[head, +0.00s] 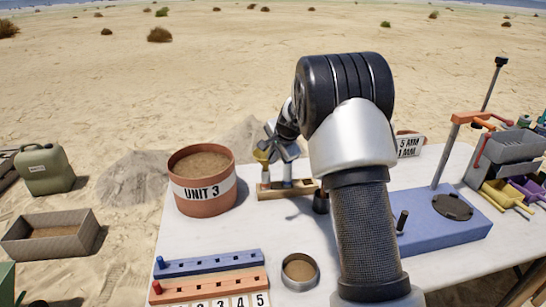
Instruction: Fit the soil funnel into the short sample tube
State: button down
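A small yellow funnel-like piece (262,156) shows at the left side of my gripper (277,152), over the wooden tube rack (303,188). The piece is small, and I cannot tell whether my fingers grip it or only stand beside it. Below it, a slim tube (265,177) stands at the rack's left end. A second pale tube with a blue part (287,172) stands just right of it, under my gripper. I cannot tell which tube is the short one, or whether the yellow piece touches a tube. My arm hides part of the rack's right side.
A terracotta bucket (203,207) marked UNIT 3 stands left of the rack. A dark cup (321,201) stands at the rack's right end. Blue (208,263) and orange (210,285) peg strips and a round sieve (299,287) lie in front. A blue base with a post (445,228) stands right.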

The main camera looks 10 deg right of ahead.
jog(key=shift+f+b, duration=0.7)
jog(key=shift+f, duration=0.4)
jog(key=c, duration=1.9)
grip_release()
jog(key=shift+o, duration=0.2)
jog(key=shift+r, duration=0.1)
jog(key=p+v, duration=0.2)
jog(key=v, duration=1.5)
jog(key=shift+p, duration=0.35)
jog(key=shift+s+r, duration=0.2)
